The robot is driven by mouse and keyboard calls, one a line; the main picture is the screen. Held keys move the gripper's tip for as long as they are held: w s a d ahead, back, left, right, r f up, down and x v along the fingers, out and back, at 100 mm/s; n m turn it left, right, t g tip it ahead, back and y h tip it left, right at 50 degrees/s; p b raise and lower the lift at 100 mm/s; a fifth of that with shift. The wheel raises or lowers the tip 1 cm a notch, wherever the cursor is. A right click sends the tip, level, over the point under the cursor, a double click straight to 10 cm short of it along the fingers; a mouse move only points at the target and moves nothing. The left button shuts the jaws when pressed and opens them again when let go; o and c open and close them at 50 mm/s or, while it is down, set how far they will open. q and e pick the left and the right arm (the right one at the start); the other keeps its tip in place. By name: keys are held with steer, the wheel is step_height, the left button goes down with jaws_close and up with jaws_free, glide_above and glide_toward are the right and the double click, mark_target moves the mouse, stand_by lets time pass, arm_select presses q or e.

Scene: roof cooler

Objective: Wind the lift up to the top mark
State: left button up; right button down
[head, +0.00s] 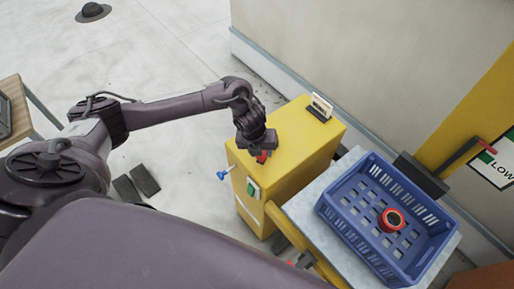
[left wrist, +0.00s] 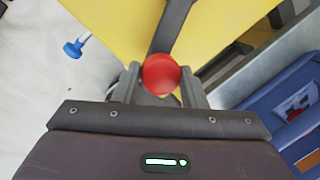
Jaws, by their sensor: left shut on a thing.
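A yellow lift housing (head: 298,142) stands beside the wall. My left gripper (head: 259,150) is over its top and shut on a red round knob (left wrist: 160,73). In the left wrist view the knob sits between the two fingers, at the end of a dark crank arm (left wrist: 172,28). The lift platform (head: 300,205) is grey and carries a blue crate (head: 335,215) with a red roll in it (head: 391,219). The top mark is not in view. My right gripper is not in view.
A blue-handled part (head: 222,175) sticks out of the housing's left side, near a green button (head: 252,188). A small sign (head: 321,106) stands on the housing top. The wall (head: 360,60) is close behind. Open floor (head: 150,50) lies to the left.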

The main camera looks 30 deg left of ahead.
arm_select(q)
steer(key=shift+s+d+f, duration=0.1)
steer(key=shift+d, duration=0.25)
steer(key=shift+w+d, duration=0.2)
steer(key=shift+d, duration=0.85)
steer(key=shift+w+d, duration=0.2)
steer(key=shift+d, duration=0.15)
steer(key=shift+w+d, duration=0.25)
steer(key=shift+d, duration=0.2)
steer(key=shift+w+d+r, duration=0.2)
steer(key=shift+w+d, duration=0.4)
steer(key=shift+d, duration=0.2)
